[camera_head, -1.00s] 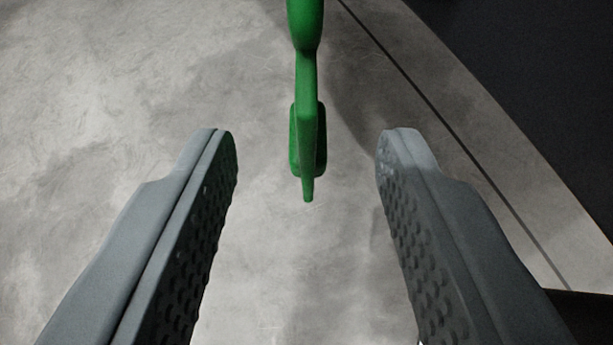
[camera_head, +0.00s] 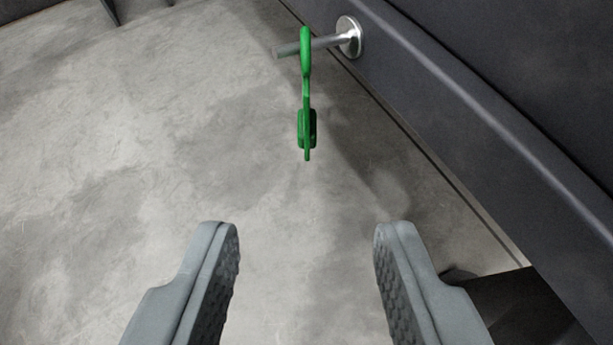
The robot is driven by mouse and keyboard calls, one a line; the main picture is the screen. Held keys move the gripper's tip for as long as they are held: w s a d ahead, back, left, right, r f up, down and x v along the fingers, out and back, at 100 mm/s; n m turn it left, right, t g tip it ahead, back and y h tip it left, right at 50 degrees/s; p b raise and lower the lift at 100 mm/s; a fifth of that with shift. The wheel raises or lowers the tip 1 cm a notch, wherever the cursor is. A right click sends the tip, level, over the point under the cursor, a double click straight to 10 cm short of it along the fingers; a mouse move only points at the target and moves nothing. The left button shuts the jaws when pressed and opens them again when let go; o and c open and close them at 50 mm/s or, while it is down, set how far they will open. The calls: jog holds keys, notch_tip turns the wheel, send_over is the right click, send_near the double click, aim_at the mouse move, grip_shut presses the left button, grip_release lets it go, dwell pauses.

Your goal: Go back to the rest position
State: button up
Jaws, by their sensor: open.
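My gripper (camera_head: 305,235) is open and empty, with its two grey fingers at the bottom of the view and bare floor showing between them. A green piece with a loop at its top (camera_head: 306,95) hangs from a metal peg (camera_head: 325,43) and lies beyond the fingertips, apart from them. Its lower end is a short, thicker block. The peg sticks out to the left from a round silver plate on a dark panel.
The dark panel (camera_head: 450,100) runs along the right side. Grey mottled floor (camera_head: 130,180) fills the left and middle, clear of objects. A dark shape (camera_head: 515,305) lies at the lower right.

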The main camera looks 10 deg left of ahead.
jog(key=s+r+t, duration=0.1)
jog(key=s+r, duration=0.3)
jog(key=r, duration=0.8)
jog(key=s+r+t+h, duration=0.1)
jog(key=s+r, duration=0.3)
jog(key=r, duration=0.7)
jog(key=s+r+t, duration=0.1)
jog(key=s+r, duration=0.3)
jog(key=r, duration=0.8)
jog(key=s+r+t, duration=0.1)
jog(key=s+r, duration=0.9)
jog(key=s, duration=0.4)
jog(key=s+r+m+t, duration=0.1)
jog(key=s+r+t, duration=0.1)
jog(key=s+r, duration=0.9)
jog(key=s, duration=0.4)
jog(key=shift+s+r, duration=0.25)
jog(key=shift+s, duration=0.05)
jog(key=shift+d, duration=0.1)
